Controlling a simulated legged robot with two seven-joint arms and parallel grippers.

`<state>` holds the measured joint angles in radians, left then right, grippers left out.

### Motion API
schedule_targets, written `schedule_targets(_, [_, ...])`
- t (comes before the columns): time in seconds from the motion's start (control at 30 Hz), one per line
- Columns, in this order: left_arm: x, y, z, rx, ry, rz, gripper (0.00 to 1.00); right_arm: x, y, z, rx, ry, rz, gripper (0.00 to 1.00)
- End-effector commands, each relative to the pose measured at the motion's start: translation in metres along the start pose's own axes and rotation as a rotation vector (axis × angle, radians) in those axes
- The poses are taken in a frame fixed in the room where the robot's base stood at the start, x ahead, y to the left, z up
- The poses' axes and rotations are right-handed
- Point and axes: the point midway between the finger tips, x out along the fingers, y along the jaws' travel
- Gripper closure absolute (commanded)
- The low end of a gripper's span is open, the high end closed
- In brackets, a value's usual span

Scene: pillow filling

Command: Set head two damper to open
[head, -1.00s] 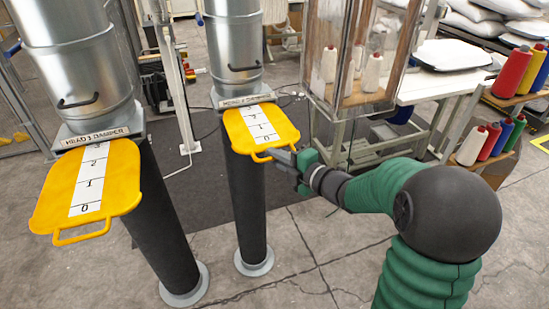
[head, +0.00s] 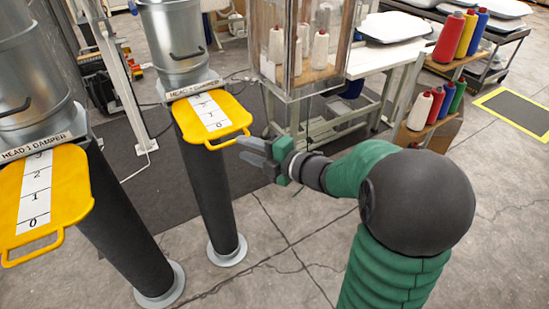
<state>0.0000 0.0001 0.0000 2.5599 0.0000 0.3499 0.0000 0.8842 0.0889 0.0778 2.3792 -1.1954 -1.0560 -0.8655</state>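The head two damper is a yellow slide plate (head: 212,115) with a white number scale and a front loop handle. It sticks well out from under its label block (head: 193,88), below a metal canister, with low numbers down to 0 showing. My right gripper (head: 241,150) is just to the right of and in front of the plate's handle (head: 230,142). Its two grey fingers are apart with nothing seen between them, and they look clear of the handle. My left gripper is out of view.
The head 1 damper's yellow plate (head: 42,197) also sticks out at the left, cut by the frame edge. A dark column (head: 208,195) stands under the head two damper. A glass-sided cabinet (head: 305,50) and thread cones (head: 428,105) stand behind. The floor in front is clear.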

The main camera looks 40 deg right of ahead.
Motion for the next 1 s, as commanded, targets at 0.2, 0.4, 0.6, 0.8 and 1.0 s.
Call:
schedule_targets(0.2, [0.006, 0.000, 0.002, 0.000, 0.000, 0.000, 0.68, -0.065, -0.001, 0.002, -0.001, -0.006, 0.001, 0.68])
schedule_targets(0.4, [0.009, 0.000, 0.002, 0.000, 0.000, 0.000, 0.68, -0.103, -0.002, 0.002, 0.000, -0.003, -0.001, 0.68])
schedule_targets(0.6, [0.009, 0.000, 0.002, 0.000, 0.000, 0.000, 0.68, -0.113, -0.002, 0.001, 0.001, -0.001, -0.002, 0.68])
schedule_targets(0.8, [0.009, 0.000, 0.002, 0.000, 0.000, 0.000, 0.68, -0.113, -0.002, 0.001, 0.001, -0.001, -0.002, 0.68])
schedule_targets(1.0, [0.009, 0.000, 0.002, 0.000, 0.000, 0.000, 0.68, -0.108, -0.002, 0.003, 0.014, -0.009, -0.003, 0.68])
